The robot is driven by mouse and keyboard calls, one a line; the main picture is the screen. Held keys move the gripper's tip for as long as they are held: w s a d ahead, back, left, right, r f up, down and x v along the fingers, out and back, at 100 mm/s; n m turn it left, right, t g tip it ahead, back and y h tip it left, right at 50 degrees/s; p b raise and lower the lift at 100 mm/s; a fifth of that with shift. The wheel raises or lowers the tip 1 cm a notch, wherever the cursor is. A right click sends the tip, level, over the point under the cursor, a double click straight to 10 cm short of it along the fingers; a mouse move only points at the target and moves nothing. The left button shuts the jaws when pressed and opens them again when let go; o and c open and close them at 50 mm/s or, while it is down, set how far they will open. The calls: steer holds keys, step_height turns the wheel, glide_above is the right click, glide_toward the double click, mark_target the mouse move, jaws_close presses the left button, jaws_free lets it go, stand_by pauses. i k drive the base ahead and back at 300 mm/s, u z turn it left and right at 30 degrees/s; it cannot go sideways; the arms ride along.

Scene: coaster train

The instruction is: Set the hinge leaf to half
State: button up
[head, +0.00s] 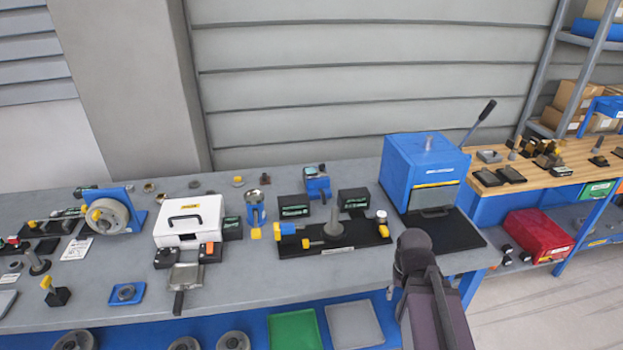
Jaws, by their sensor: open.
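What looks like the hinge leaf is a flat silver-grey plate (187,277) near the front edge of the grey bench, left of centre in the head view. A dark handle (178,304) sticks out from its front end, toward the bench edge. Its back end lies between two black blocks, a left block (165,259) and a right block (210,253) with orange on it. The plate looks low and close to flat, but its exact angle is hard to tell. My gripper does not show; only a dark part of my arm is in view at the lower right, well away from the leaf.
A white case (190,221) stands right behind the leaf. A black fixture with a grey post (334,228) is to the right, and a blue press (424,170) further right. A blue tray (126,293) lies left of the leaf. Bare bench lies between leaf and fixture.

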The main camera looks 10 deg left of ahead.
mark_target(310, 171)
steer(key=k, duration=0.45)
steer(key=u, duration=0.2)
steer(key=i, duration=1.4)
steer(key=z, duration=0.2)
